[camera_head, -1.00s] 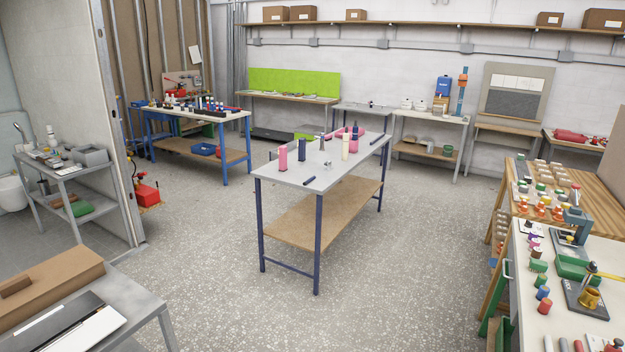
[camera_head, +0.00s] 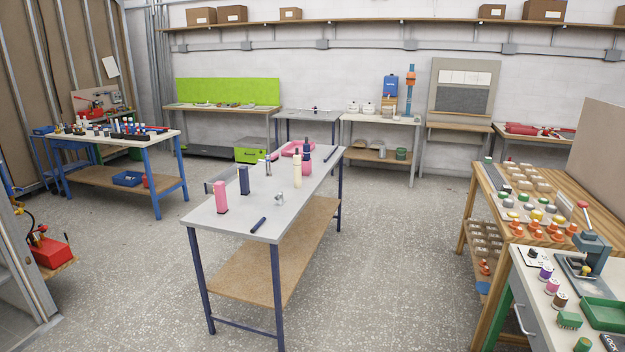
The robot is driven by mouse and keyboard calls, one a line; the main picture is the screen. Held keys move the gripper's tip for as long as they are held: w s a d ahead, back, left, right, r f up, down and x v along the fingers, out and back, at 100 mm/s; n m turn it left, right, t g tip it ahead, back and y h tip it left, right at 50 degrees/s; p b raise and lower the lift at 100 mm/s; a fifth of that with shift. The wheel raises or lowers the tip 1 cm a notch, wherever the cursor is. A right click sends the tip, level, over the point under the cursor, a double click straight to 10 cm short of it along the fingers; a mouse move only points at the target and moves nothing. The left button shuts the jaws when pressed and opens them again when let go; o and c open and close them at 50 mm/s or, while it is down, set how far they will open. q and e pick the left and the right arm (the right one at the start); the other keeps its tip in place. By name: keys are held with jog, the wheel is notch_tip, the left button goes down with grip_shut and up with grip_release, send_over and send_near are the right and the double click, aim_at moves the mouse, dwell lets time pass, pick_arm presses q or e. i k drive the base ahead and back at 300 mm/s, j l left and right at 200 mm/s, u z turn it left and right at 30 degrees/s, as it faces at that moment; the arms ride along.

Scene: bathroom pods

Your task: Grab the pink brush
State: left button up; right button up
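No part that I can identify as a pink brush shows clearly at this distance. On the white table (camera_head: 232,222) in the middle stands an upright pink block-like object (camera_head: 221,197) at the near left end. A pink tray (camera_head: 292,149) lies at the far end, and a pinkish-red item (camera_head: 306,166) stands by a dark bottle (camera_head: 307,150). A dark blue upright object (camera_head: 244,180), a cream bottle (camera_head: 297,170), a small grey piece (camera_head: 279,198) and a dark rod (camera_head: 258,225) are also there. Neither of my grippers is in view.
The table has a wooden lower shelf (camera_head: 270,262). Speckled floor (camera_head: 390,270) is clear around it. A blue-legged bench (camera_head: 150,142) with tools stands at the left. Wooden and white workbenches (camera_head: 530,262) with small items line the right. More benches stand along the back wall.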

aim_at(275, 156)
jog(key=i, duration=0.7)
jog(key=i+u, duration=0.1)
jog(key=i, duration=0.6)
jog(key=i+l, duration=0.15)
jog(key=i, duration=0.55)
jog(key=i+u, duration=0.1)
jog(key=i, duration=0.6)
jog(key=i+u, duration=0.1)
jog(key=i, duration=0.3)
jog(key=i+l+u, duration=0.1)
jog(key=i, duration=0.3)
